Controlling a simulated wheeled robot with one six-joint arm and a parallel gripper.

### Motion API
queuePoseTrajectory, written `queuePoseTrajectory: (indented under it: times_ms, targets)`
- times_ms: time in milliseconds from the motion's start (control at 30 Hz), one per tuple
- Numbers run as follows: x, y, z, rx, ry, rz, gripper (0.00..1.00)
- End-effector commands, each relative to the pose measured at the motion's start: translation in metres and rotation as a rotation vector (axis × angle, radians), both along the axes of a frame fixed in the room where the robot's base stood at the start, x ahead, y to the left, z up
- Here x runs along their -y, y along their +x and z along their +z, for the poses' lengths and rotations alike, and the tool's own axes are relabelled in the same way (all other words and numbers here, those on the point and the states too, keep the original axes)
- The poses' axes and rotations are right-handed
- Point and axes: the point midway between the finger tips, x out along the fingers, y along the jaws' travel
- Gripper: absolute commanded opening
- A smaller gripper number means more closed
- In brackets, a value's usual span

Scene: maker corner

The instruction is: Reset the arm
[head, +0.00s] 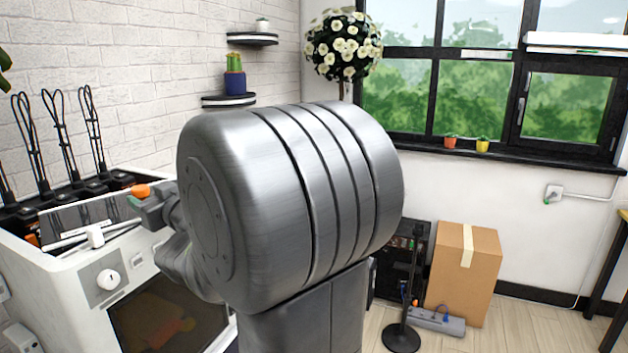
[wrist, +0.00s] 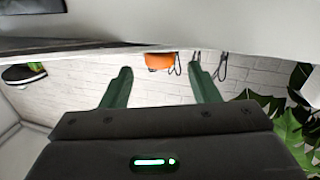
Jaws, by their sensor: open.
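In the wrist view my gripper (wrist: 160,68) shows two dark green fingers spread apart, with nothing held between them. An orange thing (wrist: 160,62) shows beyond the fingertips, against the pale machine edge; I cannot tell its distance. In the head view my large grey arm link fills the middle and hides much of the room. The wrist end of my arm reaches left over the white machine (head: 65,290). An orange thing (head: 140,191) shows there too, beside my wrist. The fingers themselves are hard to make out in the head view.
The machine has black cable loops (head: 97,128) standing along its back. Wall shelves (head: 252,39) hold small pots. A leafy plant (wrist: 300,125) shows in the wrist view.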

Motion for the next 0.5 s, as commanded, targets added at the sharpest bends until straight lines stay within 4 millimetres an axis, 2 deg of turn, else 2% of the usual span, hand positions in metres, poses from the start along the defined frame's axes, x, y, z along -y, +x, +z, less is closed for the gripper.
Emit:
queuePoseTrajectory:
  times_ms: [100, 300, 367, 500]
  targets:
    - [-0.018, 0.012, 0.000, -0.002, -0.001, 0.001, 0.55]
    - [-0.040, 0.029, 0.001, -0.001, 0.000, 0.001, 0.55]
    - [-0.045, 0.032, -0.003, -0.001, 0.000, 0.001, 0.55]
    - [-0.043, 0.031, 0.008, 0.001, 0.000, 0.000, 0.55]
